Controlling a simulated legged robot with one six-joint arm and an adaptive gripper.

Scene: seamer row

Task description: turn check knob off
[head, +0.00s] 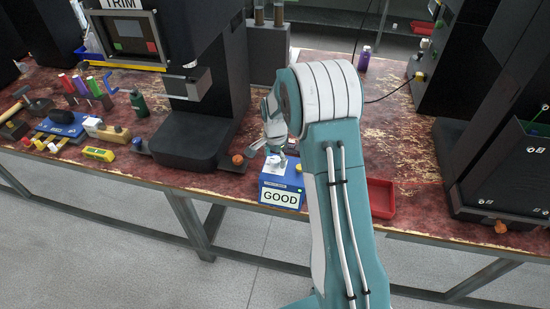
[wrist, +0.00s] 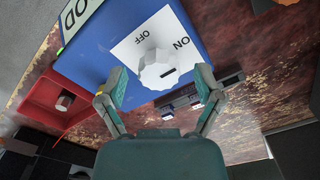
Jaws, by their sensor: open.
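A blue box (head: 296,181) with a white GOOD label stands on the red worn bench near its front edge. In the wrist view the blue box (wrist: 108,45) carries a white plate marked OFF and ON. A pale faceted check knob (wrist: 157,70) sits on that plate, with a short dark mark on its face. My gripper (wrist: 161,86) is open, its two fingers on either side of the knob with visible gaps. I cannot tell how far it is above the plate. In the head view my gripper (head: 275,145) is over the box, and the knob is largely hidden.
A red tray (head: 381,199) lies right of the box, beyond my arm. A black machine (head: 190,150) with an orange knob (head: 238,159) at its base stands left. Tools and bottles crowd the bench's left end. Another black machine (head: 500,170) stands right.

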